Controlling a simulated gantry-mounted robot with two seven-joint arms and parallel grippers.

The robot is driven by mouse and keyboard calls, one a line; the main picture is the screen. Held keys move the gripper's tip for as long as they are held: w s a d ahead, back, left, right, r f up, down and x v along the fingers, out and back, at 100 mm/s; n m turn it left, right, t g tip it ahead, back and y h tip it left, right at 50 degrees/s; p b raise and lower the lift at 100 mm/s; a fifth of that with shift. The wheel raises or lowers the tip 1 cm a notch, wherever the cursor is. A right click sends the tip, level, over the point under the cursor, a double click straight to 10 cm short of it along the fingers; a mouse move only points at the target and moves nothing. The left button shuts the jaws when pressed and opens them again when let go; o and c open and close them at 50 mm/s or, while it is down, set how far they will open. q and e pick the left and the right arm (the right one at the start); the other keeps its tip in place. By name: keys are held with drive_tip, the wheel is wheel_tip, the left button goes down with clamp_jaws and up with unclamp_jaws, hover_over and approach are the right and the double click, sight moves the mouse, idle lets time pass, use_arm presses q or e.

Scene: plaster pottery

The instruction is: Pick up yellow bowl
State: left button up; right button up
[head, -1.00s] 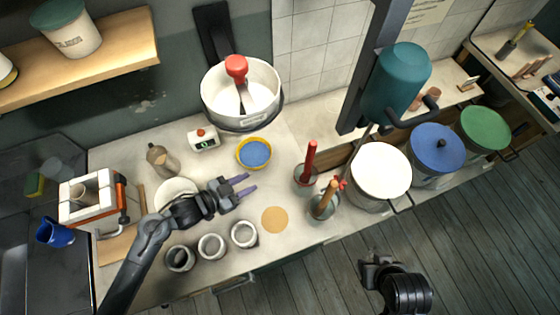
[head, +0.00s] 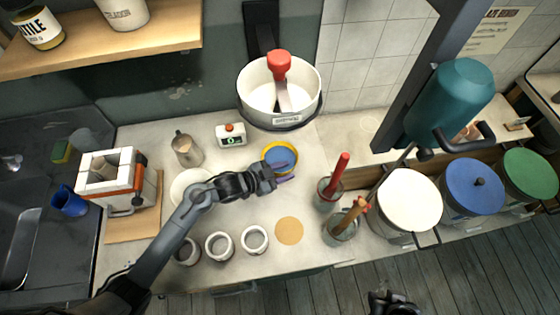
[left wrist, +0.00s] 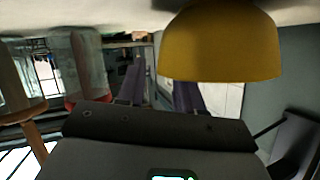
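The yellow bowl (head: 268,153), with a blue inside, stands on the worktop in front of the large white pot. In the left wrist view the bowl (left wrist: 220,45) hides part of the right finger of the gripper (left wrist: 158,88). I cannot tell whether they touch. My right gripper (head: 393,303) is cut off at the bottom edge, and its fingers are unclear.
The white pot (head: 262,100) with a red-topped tool is behind the bowl. A small timer (head: 231,136) is at its left. Tool jars (head: 330,194) stand to the right. Several small white pots (head: 255,240) and a tan disc (head: 289,231) are in front.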

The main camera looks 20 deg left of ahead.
use_arm(q)
drive_tip(key=shift+w+d+f, duration=0.15)
drive_tip(key=shift+w, duration=0.05)
clamp_jaws()
idle(0.3)
